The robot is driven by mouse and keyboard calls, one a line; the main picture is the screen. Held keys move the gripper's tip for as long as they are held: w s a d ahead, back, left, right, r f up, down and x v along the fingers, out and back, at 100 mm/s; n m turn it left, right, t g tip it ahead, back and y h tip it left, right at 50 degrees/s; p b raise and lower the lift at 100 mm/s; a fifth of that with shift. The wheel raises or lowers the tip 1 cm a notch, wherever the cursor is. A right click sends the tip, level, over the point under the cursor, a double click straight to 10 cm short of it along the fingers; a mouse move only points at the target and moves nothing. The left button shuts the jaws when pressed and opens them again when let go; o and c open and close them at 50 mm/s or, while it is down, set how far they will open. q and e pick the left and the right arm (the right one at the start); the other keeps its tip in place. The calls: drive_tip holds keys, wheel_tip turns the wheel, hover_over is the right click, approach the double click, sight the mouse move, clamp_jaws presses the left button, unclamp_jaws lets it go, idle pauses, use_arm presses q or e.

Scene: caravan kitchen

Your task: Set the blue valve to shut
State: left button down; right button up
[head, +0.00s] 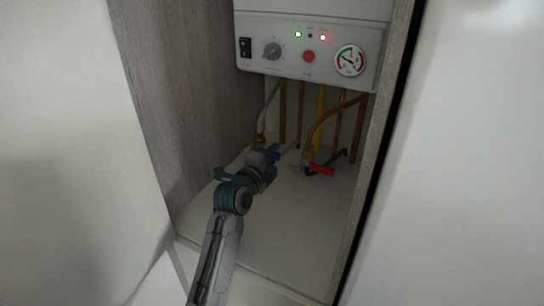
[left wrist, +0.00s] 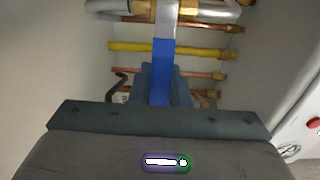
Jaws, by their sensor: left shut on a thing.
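The blue valve (head: 274,152) sits low in the cupboard, below a grey pipe with a brass fitting. In the left wrist view its blue lever (left wrist: 162,58) runs up the picture to a metal shank and looks roughly crosswise to the pipe at the top. My left gripper (head: 267,158) is at this lever. In the left wrist view its jaws (left wrist: 162,92) are closed on the lever's lower end, which is partly hidden between them. In the head view the gripper hides part of the valve body. My right gripper is in neither view.
A red-handled valve (head: 321,170) is close to the right, with copper pipes (head: 283,115) and a yellow pipe (head: 320,105) behind. The white heater unit (head: 290,62) hangs above. Cupboard walls (head: 170,80) bound both sides. The cupboard floor (head: 290,235) in front is clear.

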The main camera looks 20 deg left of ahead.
use_arm(q)
drive_tip(key=shift+f, duration=0.2)
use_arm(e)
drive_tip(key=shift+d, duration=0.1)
